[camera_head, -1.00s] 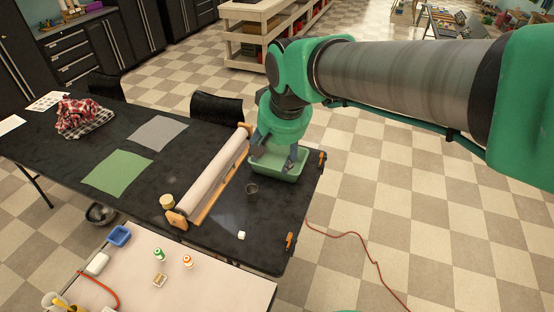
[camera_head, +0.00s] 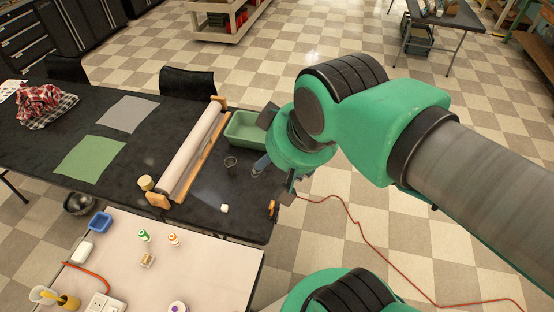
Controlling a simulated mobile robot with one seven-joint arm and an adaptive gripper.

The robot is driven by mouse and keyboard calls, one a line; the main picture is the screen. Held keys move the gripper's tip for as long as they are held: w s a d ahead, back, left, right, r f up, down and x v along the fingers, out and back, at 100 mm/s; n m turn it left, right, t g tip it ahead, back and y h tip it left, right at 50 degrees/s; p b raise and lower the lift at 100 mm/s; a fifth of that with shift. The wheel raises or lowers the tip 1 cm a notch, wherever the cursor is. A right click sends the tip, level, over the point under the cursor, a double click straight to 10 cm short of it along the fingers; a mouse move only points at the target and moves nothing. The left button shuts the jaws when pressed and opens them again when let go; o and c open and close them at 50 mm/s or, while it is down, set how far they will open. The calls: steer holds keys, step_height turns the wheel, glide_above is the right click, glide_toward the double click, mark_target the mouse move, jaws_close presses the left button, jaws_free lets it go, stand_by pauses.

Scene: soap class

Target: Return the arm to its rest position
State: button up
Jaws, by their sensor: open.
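My arm reaches in from the right in the head view, its green and grey links bent over the floor beside the black table (camera_head: 70,155). My gripper (camera_head: 272,180) hangs at the table's right end, near the green bin (camera_head: 243,127) and partly hidden by my green wrist. Its fingers are apart, and I see nothing between them. The green bin stands on the table, its right part hidden behind my wrist. A small dark cup (camera_head: 231,163) stands just left of my gripper.
A paper roll on a wooden holder (camera_head: 190,155) lies left of the bin. A small white cube (camera_head: 224,208) is near the table's front edge. The pale front table (camera_head: 190,275) holds bottles and a blue tray (camera_head: 100,221). A red cord (camera_head: 360,240) crosses the open floor.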

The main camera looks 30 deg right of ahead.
steer(key=shift+f+b, duration=0.75)
